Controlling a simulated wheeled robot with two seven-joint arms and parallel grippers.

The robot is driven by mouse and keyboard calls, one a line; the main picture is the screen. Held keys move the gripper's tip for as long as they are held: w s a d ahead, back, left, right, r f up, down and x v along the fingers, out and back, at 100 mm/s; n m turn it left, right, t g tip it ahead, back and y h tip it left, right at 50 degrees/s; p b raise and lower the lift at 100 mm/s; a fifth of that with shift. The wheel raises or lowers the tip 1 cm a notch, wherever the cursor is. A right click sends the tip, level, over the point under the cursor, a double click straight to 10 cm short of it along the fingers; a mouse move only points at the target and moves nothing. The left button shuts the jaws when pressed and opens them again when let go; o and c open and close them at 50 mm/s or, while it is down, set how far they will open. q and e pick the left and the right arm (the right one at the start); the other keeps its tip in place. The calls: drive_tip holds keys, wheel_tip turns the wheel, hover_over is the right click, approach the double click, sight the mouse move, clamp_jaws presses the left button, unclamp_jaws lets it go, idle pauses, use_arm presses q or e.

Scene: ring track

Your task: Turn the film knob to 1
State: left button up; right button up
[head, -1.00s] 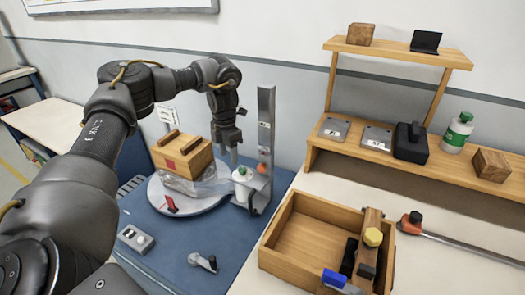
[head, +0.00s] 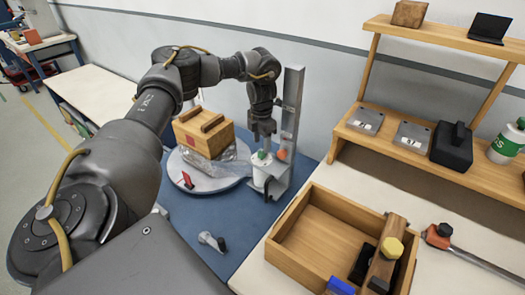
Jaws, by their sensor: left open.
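My left gripper (head: 263,134) points down, open, just above a small white part with a green top (head: 262,158) at the foot of a grey upright post (head: 291,110). The fingers look close to the green top; I cannot tell if they touch it. An orange knob (head: 282,154) sits on the post's side. A wooden box (head: 204,133) with two slats rests on a clear-wrapped base on a round white turntable (head: 205,180). No number scale is readable, and I cannot tell which part is the film knob. My right gripper is not in view.
A small crank (head: 213,241) is on the blue bench top (head: 241,220). An open wooden tray (head: 315,243) with tools stands to the right. A wooden shelf (head: 352,140) carries grey plates and a black block. My arm hides the left bench area.

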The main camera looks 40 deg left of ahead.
sight(262, 153)
use_arm(q)
drive_tip(key=shift+f, duration=2.1)
drive_tip(key=shift+c, duration=0.2)
drive_tip(key=c, duration=0.9)
